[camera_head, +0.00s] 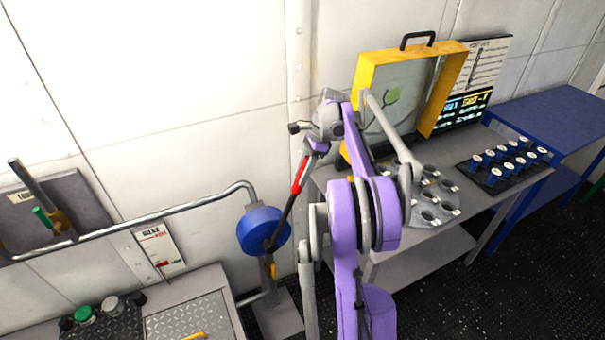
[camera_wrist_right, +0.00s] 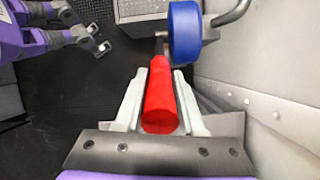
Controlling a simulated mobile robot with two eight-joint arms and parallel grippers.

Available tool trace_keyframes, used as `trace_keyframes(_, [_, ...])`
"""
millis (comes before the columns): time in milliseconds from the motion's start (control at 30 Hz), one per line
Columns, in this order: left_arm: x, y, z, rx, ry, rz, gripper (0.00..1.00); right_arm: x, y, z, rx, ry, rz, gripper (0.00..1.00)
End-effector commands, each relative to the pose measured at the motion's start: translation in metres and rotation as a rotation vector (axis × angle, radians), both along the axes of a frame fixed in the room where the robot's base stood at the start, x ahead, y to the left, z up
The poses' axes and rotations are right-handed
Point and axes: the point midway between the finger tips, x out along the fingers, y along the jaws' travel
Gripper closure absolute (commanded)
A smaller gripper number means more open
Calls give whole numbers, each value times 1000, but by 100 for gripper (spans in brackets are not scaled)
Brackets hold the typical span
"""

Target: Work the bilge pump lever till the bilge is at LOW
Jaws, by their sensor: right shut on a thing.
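The bilge pump has a blue round body (camera_head: 262,231) on a pipe by the wall. Its lever rises up and to the right to a red grip (camera_head: 301,174). My right gripper (camera_head: 314,147) is at the lever's upper end. In the right wrist view, my right gripper (camera_wrist_right: 160,105) is shut on the red lever grip (camera_wrist_right: 160,95), one finger on each side; the blue pump body (camera_wrist_right: 185,32) is beyond. A white bilge gauge (camera_head: 158,245) on the wall has small red marks; one is near its lower end, but the lettering is barely legible. My left gripper (camera_wrist_right: 83,28) shows apart from the lever, its fingers spread.
A pipe (camera_head: 150,218) runs left from the pump along the wall. A grey bench with a yellow-framed panel (camera_head: 457,60) stands right. A low cabinet (camera_head: 190,310) is lower left. Dark floor is clear at lower right.

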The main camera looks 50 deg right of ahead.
Motion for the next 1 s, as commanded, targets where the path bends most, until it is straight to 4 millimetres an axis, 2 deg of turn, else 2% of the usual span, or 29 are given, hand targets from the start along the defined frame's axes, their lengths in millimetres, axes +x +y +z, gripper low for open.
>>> trace_keyframes(333, [0, 0, 1, 0, -1, 0, 100, 1, 2, 2, -6, 2, 0, 100])
trace_keyframes(533, [2, 0, 4, 0, -3, 0, 100, 10, 17, 9, -53, 27, 3, 100])
trace_keyframes(767, [4, 0, 10, 0, -8, 0, 100, 33, 60, 21, -184, 98, 9, 100])
trace_keyframes(1000, [4, 0, 10, 0, -8, 0, 100, 65, 117, 25, -366, 194, 12, 100])
